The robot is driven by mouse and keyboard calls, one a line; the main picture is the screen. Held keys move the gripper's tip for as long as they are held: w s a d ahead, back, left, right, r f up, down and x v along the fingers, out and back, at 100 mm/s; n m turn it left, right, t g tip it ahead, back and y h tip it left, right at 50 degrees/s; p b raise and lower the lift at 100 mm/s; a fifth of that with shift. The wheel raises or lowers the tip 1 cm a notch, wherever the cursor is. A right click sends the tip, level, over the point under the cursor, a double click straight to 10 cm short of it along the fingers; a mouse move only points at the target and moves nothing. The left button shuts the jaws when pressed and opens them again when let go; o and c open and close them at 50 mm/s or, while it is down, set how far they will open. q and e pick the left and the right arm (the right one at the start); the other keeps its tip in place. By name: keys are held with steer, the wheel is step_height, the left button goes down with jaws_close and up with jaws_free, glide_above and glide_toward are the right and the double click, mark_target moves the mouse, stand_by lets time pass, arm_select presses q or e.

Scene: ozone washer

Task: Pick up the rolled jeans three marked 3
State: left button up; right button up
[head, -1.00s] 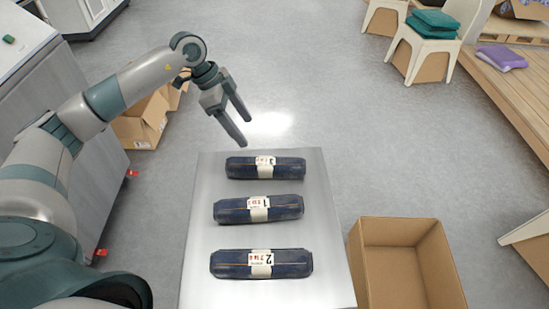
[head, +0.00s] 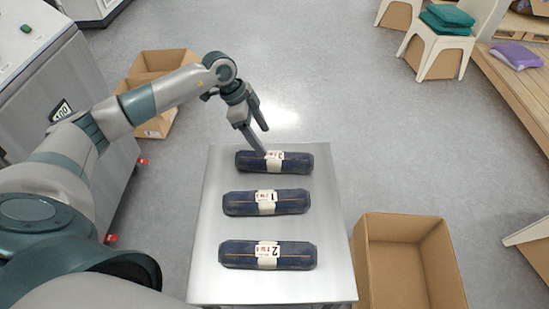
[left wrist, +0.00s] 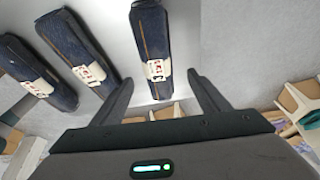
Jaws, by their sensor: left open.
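Three dark blue rolled jeans with white paper bands lie in a row on a metal table (head: 215,225). The farthest, the rolled jeans three (head: 310,162), lies at the table's far edge; its band is partly behind a finger. Rolled jeans one (head: 292,202) is in the middle and rolled jeans two (head: 298,256) is nearest. My left gripper (head: 264,140) is open, just above and behind roll three. In the left wrist view, roll three (left wrist: 150,42) shows between the open fingers, not visibly clamped. My right gripper is not in view.
An open empty cardboard box (head: 400,225) stands right of the table. More boxes (head: 155,125) stand behind my left arm. A grey machine (head: 75,100) is at the left. Chairs (head: 445,40) and a wooden platform (head: 515,85) are at the right.

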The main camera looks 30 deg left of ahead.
mark_target(273, 156)
arm_select(q)
steer(key=p+x, duration=0.1)
steer(key=x, duration=0.3)
steer(key=shift+w+d+f, duration=0.15)
steer(key=shift+d+f, duration=0.1)
steer(key=shift+f, duration=0.35)
steer(key=shift+d+f+p, duration=0.15)
steer(key=shift+f+p, duration=0.05)
steer(key=shift+p, duration=0.4)
steer(key=x, duration=0.1)
steer(key=p+x, duration=0.2)
steer(key=x, duration=0.1)
steer(key=shift+s+d, duration=0.2)
steer(key=shift+s, duration=0.1)
steer(key=shift+w+f, duration=0.1)
steer(key=shift+f, duration=0.25)
steer(key=shift+r, duration=0.1)
steer(key=c, duration=1.4)
